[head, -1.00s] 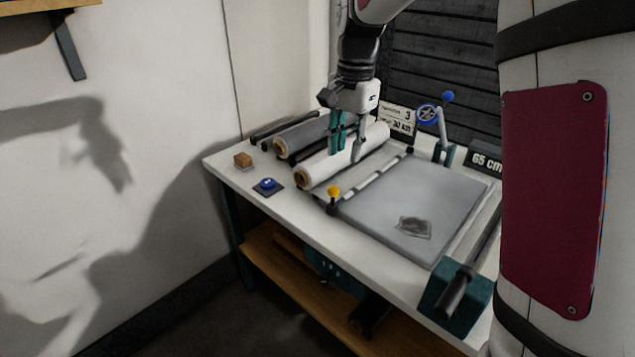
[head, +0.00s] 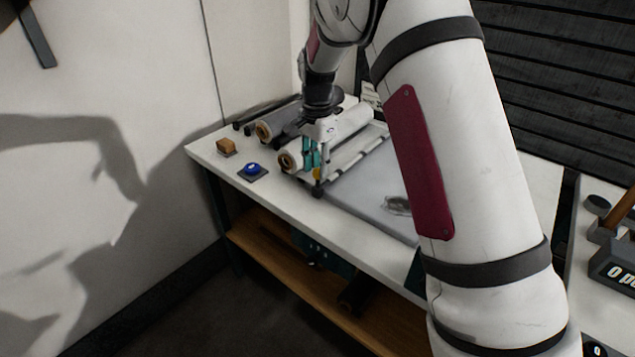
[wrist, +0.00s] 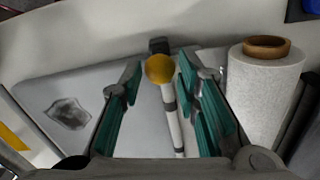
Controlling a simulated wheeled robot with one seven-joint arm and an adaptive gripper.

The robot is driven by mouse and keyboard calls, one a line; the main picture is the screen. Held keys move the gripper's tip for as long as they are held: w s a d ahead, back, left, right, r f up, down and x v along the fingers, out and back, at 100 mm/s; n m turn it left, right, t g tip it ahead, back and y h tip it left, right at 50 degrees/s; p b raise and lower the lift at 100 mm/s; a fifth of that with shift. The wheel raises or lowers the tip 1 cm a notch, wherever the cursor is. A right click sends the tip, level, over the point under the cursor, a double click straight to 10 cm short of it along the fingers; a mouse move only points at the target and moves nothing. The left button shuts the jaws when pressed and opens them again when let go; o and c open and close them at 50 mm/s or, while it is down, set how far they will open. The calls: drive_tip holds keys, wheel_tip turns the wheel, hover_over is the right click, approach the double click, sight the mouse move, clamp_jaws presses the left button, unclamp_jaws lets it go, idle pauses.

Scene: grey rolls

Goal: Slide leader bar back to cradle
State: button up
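The leader bar (head: 360,154), pale with dark bands, lies along the edge of the grey plate beside the white roll. Its yellow knob (head: 317,174) is at the near end and also shows in the wrist view (wrist: 159,68). My gripper (head: 313,166) is down over this end. In the wrist view my gripper (wrist: 157,78) is open, with teal fingers on either side of the knob and bar. A gap shows at the left finger; the right finger is close to the knob, and contact is unclear. I cannot identify the cradle for certain.
The white roll (wrist: 262,95) stands close beside the right finger. A grey roll (head: 287,122) lies behind it. A blue button (head: 252,169) and a wooden block (head: 226,147) are at the table's left. A dark patch (wrist: 68,113) lies on the grey plate (wrist: 45,90).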

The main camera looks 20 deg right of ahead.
sight(317, 188)
wheel_tip(317, 188, down, 6)
drive_tip(key=shift+r, duration=0.15)
drive_tip(key=shift+c, duration=0.2)
clamp_jaws()
